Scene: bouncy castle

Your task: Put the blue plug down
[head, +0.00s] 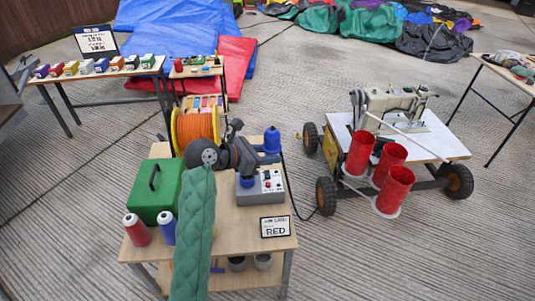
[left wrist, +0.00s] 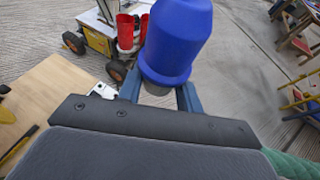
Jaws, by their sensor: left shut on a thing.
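The blue plug (head: 272,141) is upright at the far right corner of the wooden table in the head view. It shows large in the left wrist view (left wrist: 178,40), with its grey lower end between my fingers. My left gripper (head: 270,157), on the green-sleeved arm, is shut on it; its two blue fingers show in the left wrist view (left wrist: 160,95). I cannot tell how high the plug is above the table. My right gripper is in neither view.
A wheeled cart (head: 425,145) with red cylinders stands to the right.

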